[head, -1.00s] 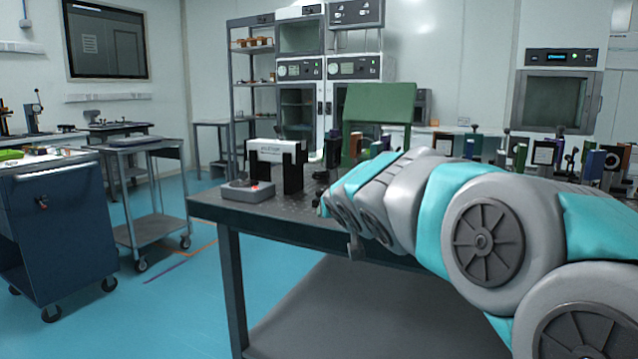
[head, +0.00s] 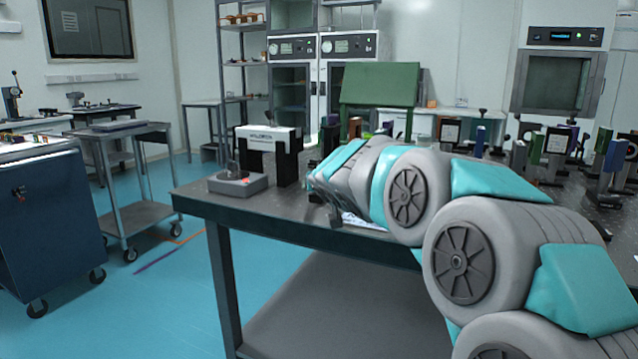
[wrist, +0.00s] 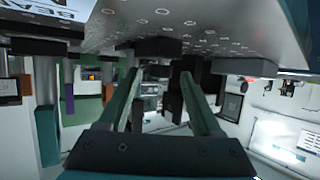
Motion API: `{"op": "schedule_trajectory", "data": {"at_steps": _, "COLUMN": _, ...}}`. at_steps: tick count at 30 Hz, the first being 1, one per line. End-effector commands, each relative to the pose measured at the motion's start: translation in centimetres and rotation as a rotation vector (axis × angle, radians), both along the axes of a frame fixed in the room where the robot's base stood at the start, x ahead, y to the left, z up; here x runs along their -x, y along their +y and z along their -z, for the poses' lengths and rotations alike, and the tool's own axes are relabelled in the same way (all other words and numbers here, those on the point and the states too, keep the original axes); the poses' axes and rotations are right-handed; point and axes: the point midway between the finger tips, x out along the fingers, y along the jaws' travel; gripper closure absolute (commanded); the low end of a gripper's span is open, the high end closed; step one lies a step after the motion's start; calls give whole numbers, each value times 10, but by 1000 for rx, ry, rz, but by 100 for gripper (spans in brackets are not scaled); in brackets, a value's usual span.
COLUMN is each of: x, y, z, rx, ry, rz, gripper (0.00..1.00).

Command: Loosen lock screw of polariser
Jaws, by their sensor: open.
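My gripper (wrist: 158,88) is open in the wrist view, its two green-grey fingers apart with nothing held between them. That view is upside down, with the table top along its upper edge. A dark block (wrist: 187,72) shows near the right finger; I cannot tell whether they touch. In the head view my arm reaches left over the optical table (head: 215,195), and its end is low at the table's front edge. Several dark optic mounts (head: 557,141) stand on the right of the table. I cannot tell which is the polariser, and no lock screw can be made out.
A green panel (head: 380,84) stands behind my arm.

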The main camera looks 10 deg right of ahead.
Motion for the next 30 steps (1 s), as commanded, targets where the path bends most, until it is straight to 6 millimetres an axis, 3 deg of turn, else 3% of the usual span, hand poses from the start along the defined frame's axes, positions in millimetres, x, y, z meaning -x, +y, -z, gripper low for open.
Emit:
{"op": "schedule_trajectory", "data": {"at_steps": 13, "x": -9, "y": 0, "z": 4, "rx": -1, "ry": -1, "rz": 0, "gripper": 34}}
{"op": "schedule_trajectory", "data": {"at_steps": 30, "x": -9, "y": 0, "z": 3, "rx": -1, "ry": 0, "rz": 0, "gripper": 99}}
